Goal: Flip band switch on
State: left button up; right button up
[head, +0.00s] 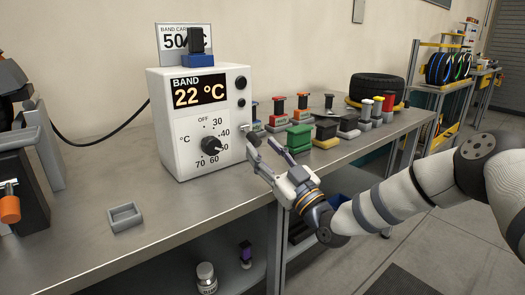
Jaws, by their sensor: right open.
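The white band heater box (170,125) stands on the metal bench and its display (198,92) reads "BAND 22 °C". Its black dial (211,145) is on the front, with its pointer toward the right, near the partly hidden 50 mark. Two round black parts, an upper (241,82) and a lower (241,102), sit at the front's right edge. I cannot tell which part is the switch or its position. My right gripper (262,147) is open and empty at the box's lower right edge, its tips hiding part of that edge. Contact is unclear. My left gripper is out of view.
Several coloured clamp-like blocks, including a green one (299,138), stand right of the box. A black tyre (377,88) lies behind them. A small grey tray (125,217) and dark equipment (28,165) are at the left. The bench front before the box is clear.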

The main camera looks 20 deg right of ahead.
jog(key=shift+w+a+r, duration=0.2)
jog(key=shift+w, duration=0.3)
grip_shut()
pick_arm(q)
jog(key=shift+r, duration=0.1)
pick_arm(e)
jog(key=shift+r, duration=0.1)
